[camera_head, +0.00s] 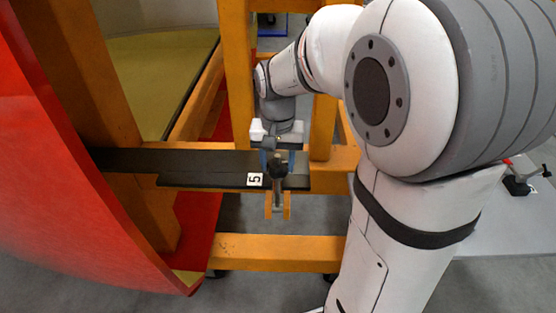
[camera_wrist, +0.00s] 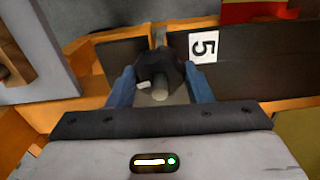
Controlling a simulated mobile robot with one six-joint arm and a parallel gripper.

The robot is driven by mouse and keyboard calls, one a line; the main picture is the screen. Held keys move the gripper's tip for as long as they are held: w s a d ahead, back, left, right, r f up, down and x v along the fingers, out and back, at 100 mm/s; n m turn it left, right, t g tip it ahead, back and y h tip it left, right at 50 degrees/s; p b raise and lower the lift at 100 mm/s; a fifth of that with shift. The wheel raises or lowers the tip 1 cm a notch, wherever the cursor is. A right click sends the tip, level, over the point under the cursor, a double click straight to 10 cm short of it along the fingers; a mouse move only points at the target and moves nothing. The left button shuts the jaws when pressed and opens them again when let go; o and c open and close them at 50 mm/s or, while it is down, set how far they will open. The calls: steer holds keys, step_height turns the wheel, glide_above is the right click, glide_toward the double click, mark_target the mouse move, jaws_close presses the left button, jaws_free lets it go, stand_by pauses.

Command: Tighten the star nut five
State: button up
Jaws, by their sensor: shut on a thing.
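The star nut five (camera_wrist: 160,70) is a dark lobed knob on a grey threaded rod, beside a white label with a black 5 (camera_wrist: 204,46). In the wrist view my gripper (camera_wrist: 161,88) has its two blue fingers on either side of the nut, shut on it. In the head view my gripper (camera_head: 278,160) reaches down at the right end of a black bar (camera_head: 205,180), and the dark nut (camera_head: 277,168) shows between its fingers next to the label (camera_head: 255,180). The nut's far side is hidden.
An orange frame (camera_head: 275,250) surrounds the black bar, with a beam below and posts behind. A large red curved shell (camera_head: 75,190) fills the left. Grey floor (camera_head: 250,215) shows through the gap below the bar. A similar clamp (camera_head: 520,183) lies at the far right.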

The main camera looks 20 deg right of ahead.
steer(key=o, duration=1)
step_height(320, 180, up, 8)
steer(key=shift+s+f, duration=0.1)
steer(key=s+f+n+t, duration=0.1)
steer(key=s+f+n, duration=0.1)
steer(key=s, duration=0.5)
steer(key=s+f+n+t, duration=0.1)
steer(key=s+f+n, duration=0.1)
steer(key=s+f, duration=0.2)
steer(key=s, duration=0.2)
steer(key=shift+s+t, duration=0.4)
